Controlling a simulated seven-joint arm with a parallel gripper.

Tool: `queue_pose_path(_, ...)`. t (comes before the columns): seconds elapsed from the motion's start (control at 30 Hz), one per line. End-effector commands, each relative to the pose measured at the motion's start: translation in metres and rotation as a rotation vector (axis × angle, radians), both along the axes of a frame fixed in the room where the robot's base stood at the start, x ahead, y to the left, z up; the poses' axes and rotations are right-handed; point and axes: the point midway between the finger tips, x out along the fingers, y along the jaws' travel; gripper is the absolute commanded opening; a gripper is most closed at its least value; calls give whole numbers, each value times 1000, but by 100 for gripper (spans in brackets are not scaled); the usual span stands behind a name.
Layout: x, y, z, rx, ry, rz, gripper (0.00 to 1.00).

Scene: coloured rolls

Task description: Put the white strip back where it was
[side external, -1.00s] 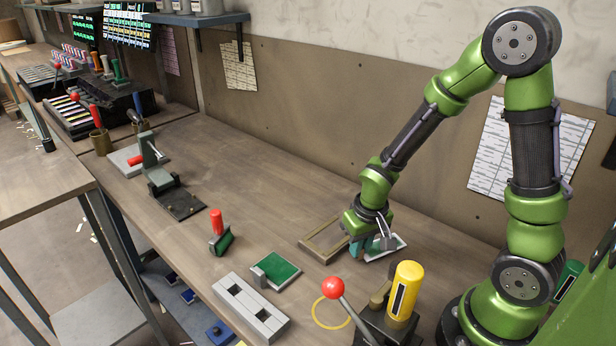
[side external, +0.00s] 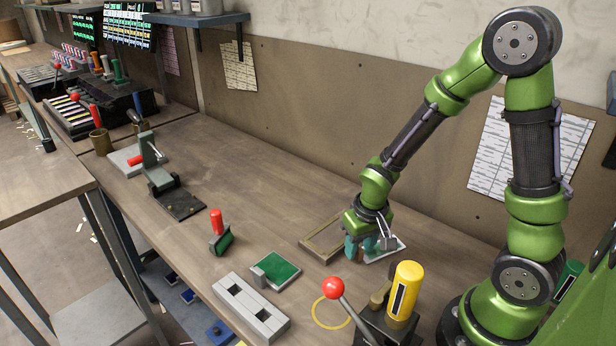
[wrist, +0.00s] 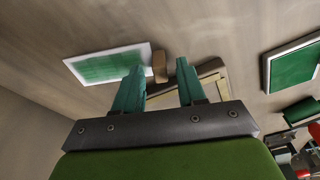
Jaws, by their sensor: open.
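My gripper (side external: 358,251) is low over the table at the right, beside a white-edged green pad (side external: 398,246) and a shallow wooden frame (side external: 318,247). In the wrist view its two teal fingers (wrist: 158,80) are apart with nothing held between them. A small tan block (wrist: 160,67) shows just past the fingertips, beside the white-edged green pad (wrist: 110,66). The wooden frame (wrist: 212,72) is partly behind the right finger. I cannot make out a separate white strip; the fingers may hide it.
A second green pad (side external: 276,269) and a pale block with two square holes (side external: 250,309) lie toward the front. A red-knobbed lever (side external: 334,288) and a yellow cylinder (side external: 404,290) stand near my base.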

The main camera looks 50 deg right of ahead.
Motion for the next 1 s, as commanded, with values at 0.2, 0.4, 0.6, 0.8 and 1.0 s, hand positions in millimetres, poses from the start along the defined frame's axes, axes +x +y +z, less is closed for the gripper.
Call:
queue_pose_path(0.2,-3,2,37,-1,-10,0,40)
queue_pose_path(0.4,-9,5,78,-1,-9,1,40)
queue_pose_path(0.6,-14,7,106,0,-4,1,40)
queue_pose_path(0.8,-18,12,127,17,-47,2,40)
queue_pose_path(1.0,-35,34,177,102,-251,19,40)
